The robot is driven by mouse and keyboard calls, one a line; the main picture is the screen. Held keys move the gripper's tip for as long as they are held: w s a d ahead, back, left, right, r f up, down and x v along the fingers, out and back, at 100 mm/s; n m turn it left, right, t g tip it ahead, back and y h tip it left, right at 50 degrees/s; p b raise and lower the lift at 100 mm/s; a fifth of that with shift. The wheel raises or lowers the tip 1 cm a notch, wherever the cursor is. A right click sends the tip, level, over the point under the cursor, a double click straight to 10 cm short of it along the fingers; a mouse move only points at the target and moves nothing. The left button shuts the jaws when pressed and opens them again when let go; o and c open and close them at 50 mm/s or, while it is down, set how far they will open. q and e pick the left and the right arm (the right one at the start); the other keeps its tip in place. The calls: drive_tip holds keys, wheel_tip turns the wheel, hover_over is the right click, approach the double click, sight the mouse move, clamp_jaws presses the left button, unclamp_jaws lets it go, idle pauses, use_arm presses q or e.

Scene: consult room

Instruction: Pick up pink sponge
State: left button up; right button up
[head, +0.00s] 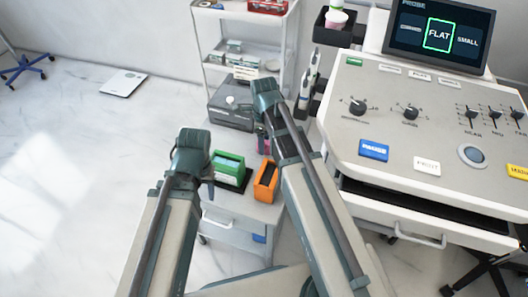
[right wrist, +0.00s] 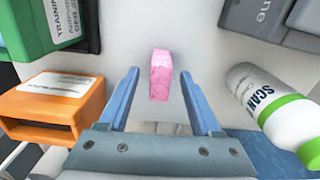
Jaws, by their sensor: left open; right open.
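The pink sponge (right wrist: 161,75) stands on a light surface in the right wrist view. It is a small block, upright in the picture. My right gripper (right wrist: 160,84) is open, with one blue finger on either side of the sponge and a gap on both sides.
A green box (head: 229,165) and an orange box (head: 266,182) stand left of the sponge. Grey boxes (right wrist: 257,20) are beyond. The control console (head: 420,130) is at the right.

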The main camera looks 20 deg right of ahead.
use_arm(q)
drive_tip(key=shift+f, duration=0.45)
use_arm(e)
drive_tip(key=shift+f, duration=0.45)
use_arm(q)
drive_tip(key=shift+r, duration=0.1)
use_arm(e)
drive_tip(key=shift+r, duration=0.15)
clamp_jaws()
wheel_tip(320, 180, up, 10)
drive_tip(key=p, duration=1)
use_arm(q)
wheel_tip(320, 180, up, 10)
